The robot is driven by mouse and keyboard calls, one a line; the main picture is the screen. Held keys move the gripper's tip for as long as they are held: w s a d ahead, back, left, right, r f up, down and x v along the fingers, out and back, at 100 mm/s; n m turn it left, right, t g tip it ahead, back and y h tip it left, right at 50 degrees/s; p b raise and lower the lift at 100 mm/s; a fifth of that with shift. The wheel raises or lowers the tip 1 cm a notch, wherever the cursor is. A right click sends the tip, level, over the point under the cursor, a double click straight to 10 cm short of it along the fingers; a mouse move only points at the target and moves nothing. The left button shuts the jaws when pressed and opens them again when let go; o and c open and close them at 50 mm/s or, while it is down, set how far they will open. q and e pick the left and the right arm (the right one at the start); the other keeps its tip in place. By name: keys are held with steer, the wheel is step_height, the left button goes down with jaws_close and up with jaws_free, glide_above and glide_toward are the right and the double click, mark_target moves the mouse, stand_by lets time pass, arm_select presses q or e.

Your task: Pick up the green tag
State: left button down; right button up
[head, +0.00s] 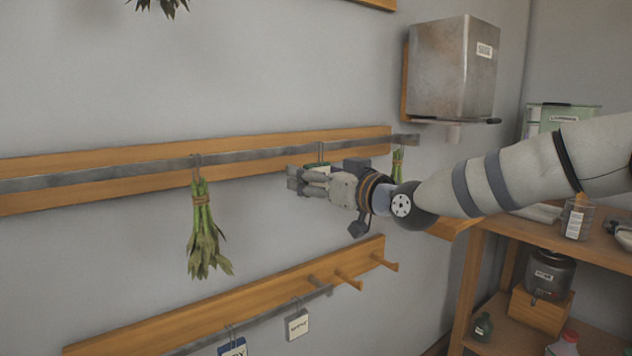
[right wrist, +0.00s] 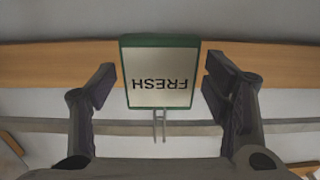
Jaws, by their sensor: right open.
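The green tag (right wrist: 161,72) has a green edge and a pale face reading "FRESH", upside down in the right wrist view. It hangs by a wire hook (right wrist: 159,126) from a metal rail (right wrist: 40,125). In the head view, only part of the green tag (head: 317,167) shows behind my right gripper (head: 292,180). My right gripper is open, with its fingers (right wrist: 160,85) on either side of the tag. Gaps show between the tag and both fingers. My left gripper is not in view.
A herb bundle (head: 205,230) hangs left of my right gripper, and another (head: 398,164) hangs just behind it. A lower pegged board (head: 220,310) carries a white tag (head: 297,325) and a blue tag (head: 232,347). A wooden shelf (head: 470,280) stands at the right.

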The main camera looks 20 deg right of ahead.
steer(key=shift+s+r, duration=0.1)
steer(key=shift+r, duration=0.05)
steer(key=shift+c, duration=0.2)
steer(key=c, duration=1)
